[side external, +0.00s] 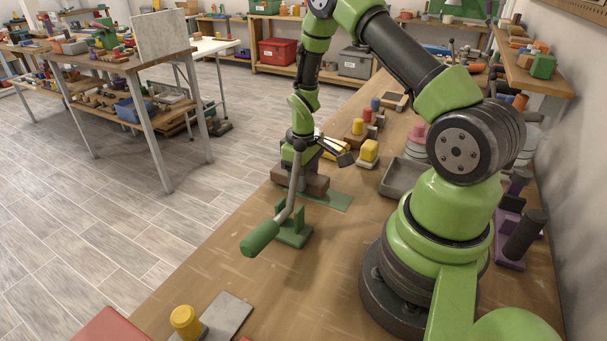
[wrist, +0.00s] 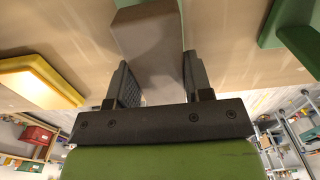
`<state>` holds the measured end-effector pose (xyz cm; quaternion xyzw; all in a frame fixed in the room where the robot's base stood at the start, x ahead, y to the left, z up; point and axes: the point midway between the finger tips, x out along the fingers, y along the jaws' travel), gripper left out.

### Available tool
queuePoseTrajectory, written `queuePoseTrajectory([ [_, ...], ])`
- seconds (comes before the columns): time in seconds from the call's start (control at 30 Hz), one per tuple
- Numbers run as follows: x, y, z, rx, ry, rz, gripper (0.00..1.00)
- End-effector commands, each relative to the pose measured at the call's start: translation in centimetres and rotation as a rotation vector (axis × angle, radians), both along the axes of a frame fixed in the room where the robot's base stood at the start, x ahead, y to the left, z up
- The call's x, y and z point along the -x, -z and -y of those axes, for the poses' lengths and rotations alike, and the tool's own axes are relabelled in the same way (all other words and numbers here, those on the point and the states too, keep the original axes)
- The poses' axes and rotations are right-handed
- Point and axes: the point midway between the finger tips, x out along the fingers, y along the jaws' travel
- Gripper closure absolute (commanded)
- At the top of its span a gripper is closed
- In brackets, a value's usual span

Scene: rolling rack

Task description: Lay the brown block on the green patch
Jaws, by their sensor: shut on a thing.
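The brown block (side external: 316,184) is in my gripper (side external: 301,166), beside the green patch (side external: 332,201) in the side view. The block overlaps the patch's far left part in that picture, and I cannot tell whether it touches the patch or hangs just above it. In the wrist view the block (wrist: 148,45) sits between my two fingers (wrist: 158,82), which are shut on it. The green-handled lever partly hides the block and gripper in the side view.
A green clamp with a long lever handle (side external: 260,238) stands close in front of the patch. Yellow-topped pieces (side external: 369,151) and a grey tray (side external: 402,177) are to the right. The bench's left edge is near the block. Bare wood lies in front of the clamp.

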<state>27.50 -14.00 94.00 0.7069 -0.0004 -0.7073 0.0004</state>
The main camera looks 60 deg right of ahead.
Motion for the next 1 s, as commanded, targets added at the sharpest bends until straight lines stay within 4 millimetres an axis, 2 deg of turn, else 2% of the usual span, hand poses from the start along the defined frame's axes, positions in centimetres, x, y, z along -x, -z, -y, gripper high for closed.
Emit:
queuePoseTrajectory([
  [0.5, 0.01, 1.06, -0.01, -0.001, 0.001, -0.001, 0.78],
  [0.53, 0.01, 1.08, -0.01, 0.000, 0.001, 0.000, 0.51],
  [0.63, 0.00, 1.04, 0.00, 0.000, 0.001, 0.000, 0.28],
  [0.67, 0.00, 1.04, 0.00, 0.000, 0.001, 0.000, 0.24],
  [1.0, -0.05, 0.58, 0.02, 0.001, 0.000, 0.002, 0.24],
])
